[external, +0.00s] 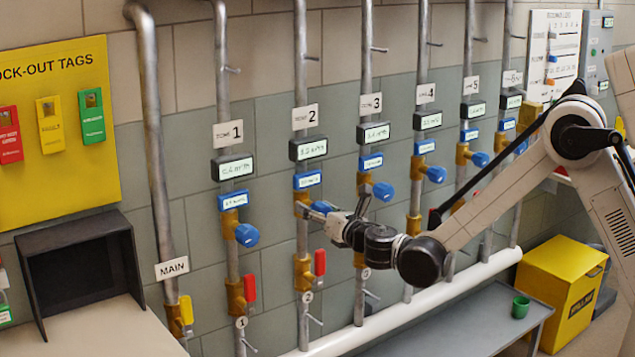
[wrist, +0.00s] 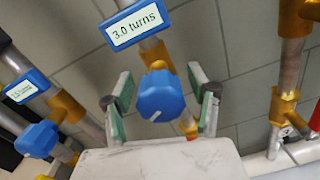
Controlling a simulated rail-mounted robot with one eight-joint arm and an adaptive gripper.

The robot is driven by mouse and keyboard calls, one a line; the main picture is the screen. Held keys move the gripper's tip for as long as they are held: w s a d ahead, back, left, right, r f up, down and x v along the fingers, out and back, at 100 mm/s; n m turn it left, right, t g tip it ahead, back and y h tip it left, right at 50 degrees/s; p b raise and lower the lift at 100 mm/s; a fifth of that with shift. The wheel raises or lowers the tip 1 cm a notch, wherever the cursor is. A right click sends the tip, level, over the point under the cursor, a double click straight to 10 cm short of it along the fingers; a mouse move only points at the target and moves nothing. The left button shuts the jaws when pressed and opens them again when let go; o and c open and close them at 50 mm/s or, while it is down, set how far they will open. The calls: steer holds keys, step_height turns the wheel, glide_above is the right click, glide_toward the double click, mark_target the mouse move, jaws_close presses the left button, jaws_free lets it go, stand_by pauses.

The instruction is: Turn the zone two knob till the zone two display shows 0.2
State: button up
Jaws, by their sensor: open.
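The zone two knob (wrist: 160,97) is blue with a white mark on its face, which points to the lower left in the wrist view. In the external view the knob (external: 321,206) sits on a brass valve on the pipe under the "2" sign. My gripper (external: 334,217) is at this knob. In the wrist view my open gripper (wrist: 161,103) has one green-padded finger on each side of the knob, with gaps visible. The blue turns label (wrist: 136,24) above reads 3.0 turns. The zone two display (external: 308,148) is lit, but its digits are too small to read surely.
Zone one's knob (external: 247,235) is to the left and zone three's knob (external: 383,191) to the right. A red lever (external: 320,262) is below on the zone two pipe. A white pipe (external: 430,303) runs low along the wall. A grey table (external: 480,315) stands in front.

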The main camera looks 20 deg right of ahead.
steer(key=c, duration=1.3)
steer(key=shift+m, duration=0.3)
steer(key=m+b, duration=0.1)
steer(key=m, duration=0.5)
steer(key=shift+f+b, duration=0.1)
steer(key=shift+b, duration=0.2)
steer(key=m, duration=0.6)
steer(key=shift+b, duration=0.4)
steer(key=shift+m, duration=0.3)
